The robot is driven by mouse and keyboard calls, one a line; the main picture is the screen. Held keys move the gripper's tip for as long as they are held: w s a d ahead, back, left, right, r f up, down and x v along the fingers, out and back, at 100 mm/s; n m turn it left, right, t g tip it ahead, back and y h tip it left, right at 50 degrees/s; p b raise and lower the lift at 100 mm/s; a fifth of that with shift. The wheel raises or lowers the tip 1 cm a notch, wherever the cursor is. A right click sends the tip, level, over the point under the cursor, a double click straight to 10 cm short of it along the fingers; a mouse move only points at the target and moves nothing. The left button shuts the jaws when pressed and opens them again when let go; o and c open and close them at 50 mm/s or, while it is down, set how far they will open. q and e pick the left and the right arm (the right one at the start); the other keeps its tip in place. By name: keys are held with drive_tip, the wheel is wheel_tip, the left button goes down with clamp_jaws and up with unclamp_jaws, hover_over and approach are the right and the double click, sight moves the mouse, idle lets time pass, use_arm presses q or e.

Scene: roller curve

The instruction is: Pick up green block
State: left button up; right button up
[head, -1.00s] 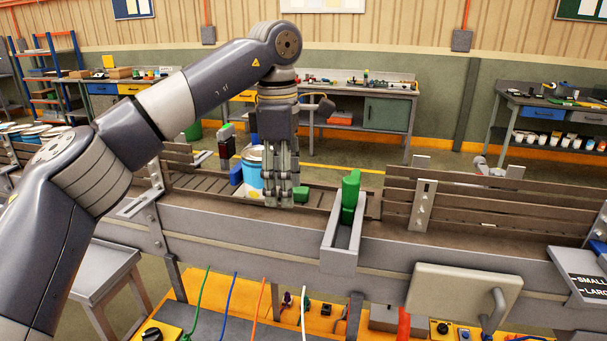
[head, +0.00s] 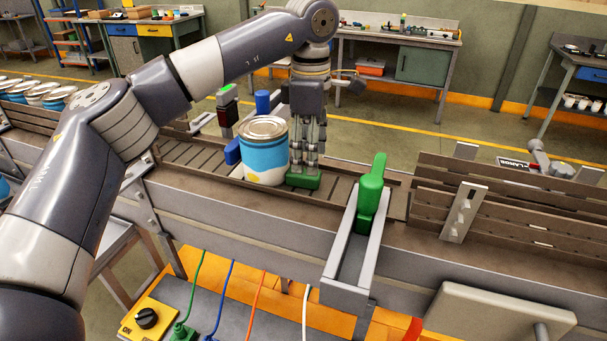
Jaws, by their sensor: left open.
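The green block (head: 304,181) is a small low piece on the roller conveyor, just right of a can. My left gripper (head: 306,166) points straight down directly over it, with its fingertips at or just above the block's top. The fingers are open. They partly cover the block's back, and I cannot tell whether they touch it. My right gripper is not in view.
The blue and white can (head: 263,152) stands close to the left of my fingers. A tall green piece (head: 371,192) stands in a grey channel (head: 347,270) to the right. Slatted rails (head: 510,200) rise farther right.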

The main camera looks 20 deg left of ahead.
sight(303, 178)
use_arm(q)
drive_tip(key=f, duration=0.1)
drive_tip(key=f+p, duration=0.1)
drive_tip(key=f, duration=0.1)
drive_tip(key=f+p, duration=0.1)
drive_tip(key=shift+w+a+f, duration=0.1)
drive_tip(key=shift+w+f, duration=0.1)
drive_tip(key=shift+w, duration=0.05)
drive_tip(key=shift+f, duration=0.35)
drive_tip(key=shift+c, duration=0.7)
drive_tip(key=c, duration=0.9)
drive_tip(key=shift+c, duration=0.5)
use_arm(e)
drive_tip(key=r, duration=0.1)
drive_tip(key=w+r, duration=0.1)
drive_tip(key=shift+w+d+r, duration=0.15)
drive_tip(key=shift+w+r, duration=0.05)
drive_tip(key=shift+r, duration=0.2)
